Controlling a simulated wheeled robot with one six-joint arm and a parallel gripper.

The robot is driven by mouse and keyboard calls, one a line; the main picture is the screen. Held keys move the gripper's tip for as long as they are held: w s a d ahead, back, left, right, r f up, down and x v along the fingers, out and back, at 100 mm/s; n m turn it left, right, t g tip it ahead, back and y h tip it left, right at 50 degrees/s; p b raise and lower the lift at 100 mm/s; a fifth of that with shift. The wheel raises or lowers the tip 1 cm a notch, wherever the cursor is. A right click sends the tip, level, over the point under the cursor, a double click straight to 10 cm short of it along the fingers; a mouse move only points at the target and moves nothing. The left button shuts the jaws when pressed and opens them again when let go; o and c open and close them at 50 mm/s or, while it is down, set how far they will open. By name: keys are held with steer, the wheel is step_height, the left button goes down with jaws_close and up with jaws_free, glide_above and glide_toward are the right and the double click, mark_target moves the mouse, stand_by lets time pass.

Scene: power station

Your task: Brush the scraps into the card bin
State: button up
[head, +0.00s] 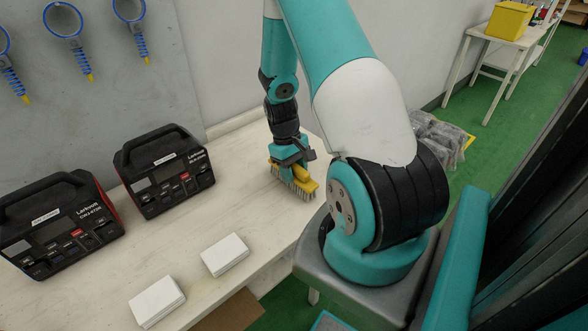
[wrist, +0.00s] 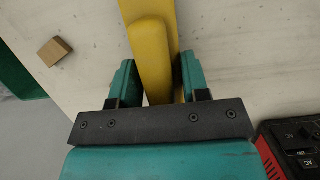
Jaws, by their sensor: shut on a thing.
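My gripper (head: 291,163) is shut on a yellow brush (head: 304,185), over the back right part of the pale table. The brush's grey bristles point down at the tabletop; I cannot tell whether they touch it. In the wrist view the yellow brush (wrist: 151,55) lies between the fingers of my gripper (wrist: 158,75). A small brown block (wrist: 55,51), which looks like a scrap, lies on the table near its edge, left of the brush in that view. A brown card surface (head: 232,314), probably the card bin, shows partly below the table's front edge.
Two black-and-red devices (head: 165,170) (head: 62,222) stand on the table at left. Two white blocks (head: 157,301) (head: 224,254) lie near the front edge. The wall board with blue rings (head: 64,20) stands behind. Bare tabletop (head: 245,212) lies between the devices and the brush.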

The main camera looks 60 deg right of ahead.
steer(key=shift+s+d+p, duration=0.1)
steer(key=shift+s+d, duration=0.35)
steer(key=shift+d, duration=1.4)
steer(key=shift+s+d+p, duration=0.1)
steer(key=shift+s+d, duration=0.4)
steer(key=shift+d, duration=1.35)
steer(key=shift+s+d+p, duration=0.1)
steer(key=shift+s+d, duration=0.35)
steer(key=shift+d, duration=1.4)
steer(key=s+d, duration=0.2)
steer(key=d, duration=0.9)
steer(key=shift+s+b, duration=0.3)
steer(key=shift+s, duration=0.05)
steer(key=shift+d, duration=0.1)
step_height(320, 180, up, 7)
steer(key=p, duration=0.5)
